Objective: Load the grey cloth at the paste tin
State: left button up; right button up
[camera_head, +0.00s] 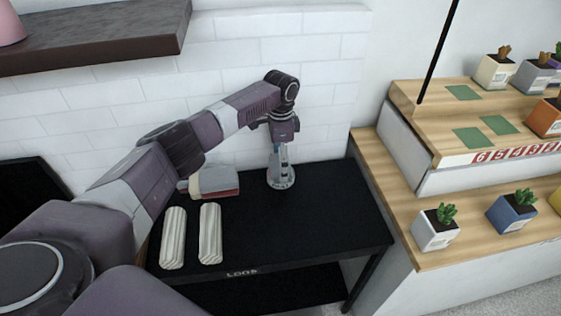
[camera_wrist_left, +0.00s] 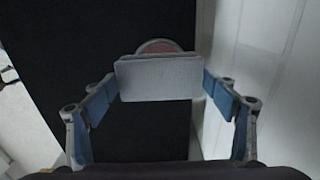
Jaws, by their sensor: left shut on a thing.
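My left gripper (camera_head: 281,158) points down at the back right of the black table. In the left wrist view the gripper (camera_wrist_left: 160,85) is shut on the grey cloth (camera_wrist_left: 158,78), a folded pad held between the fingertips. The paste tin (camera_wrist_left: 160,47) shows there as a round rim with reddish contents, mostly hidden behind the cloth. In the head view the grey tin (camera_head: 281,182) stands on the table right under the gripper. I cannot tell whether the cloth touches the paste. My right gripper is not in view.
The black table (camera_head: 320,225) is clear at the right and front. Two pale ribbed rolls (camera_head: 210,234) lie at its left, with a grey and red item (camera_head: 216,182) behind them. A tiled wall is close behind. A wooden plant stand (camera_head: 400,190) adjoins at the right.

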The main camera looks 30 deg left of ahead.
pick_arm(q)
jog(key=shift+f, duration=0.5)
dwell(0.6)
dwell(0.7)
jog(key=shift+f, duration=0.1)
dwell(1.0)
notch_tip(320, 180, up, 2)
jog(key=p, duration=0.2)
jog(key=shift+r+p, duration=0.2)
jog(key=shift+p, duration=0.2)
notch_tip(320, 180, up, 5)
jog(key=p, duration=0.5)
jog(key=shift+f, duration=0.15)
